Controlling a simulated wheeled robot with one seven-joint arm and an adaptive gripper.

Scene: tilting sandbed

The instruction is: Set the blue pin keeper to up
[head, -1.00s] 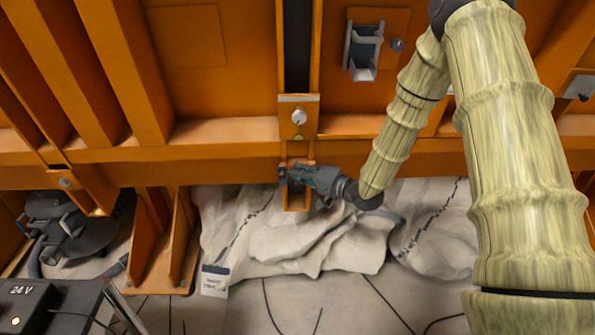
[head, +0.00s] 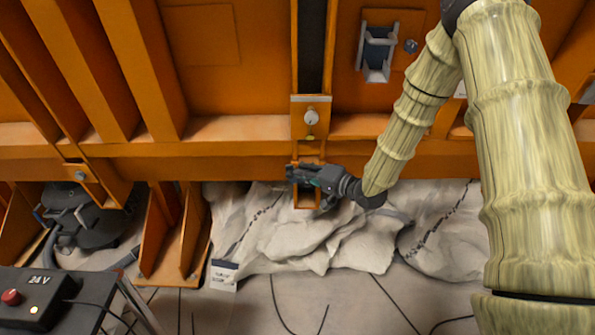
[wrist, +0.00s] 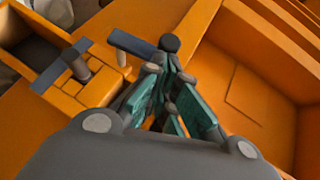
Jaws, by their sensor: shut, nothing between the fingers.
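My gripper (head: 305,176) is at a small orange bracket (head: 307,200) under the orange beam, at the middle of the head view. In the wrist view my gripper (wrist: 168,72) is shut and empty, its teal pads together. Just beyond its tips is a dark round knob (wrist: 169,43) at the end of a slate-coloured bar (wrist: 130,42). Whether they touch is unclear. To the left, a slate-blue flat piece (wrist: 58,67) and a brownish pin (wrist: 75,66) sit on an orange block.
The orange beam (head: 230,168) runs across just above my gripper. A bolted plate (head: 311,118) is above the bracket. Crumpled pale sheeting (head: 300,245) lies below. A 24 V box (head: 35,300) with a red button is at lower left.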

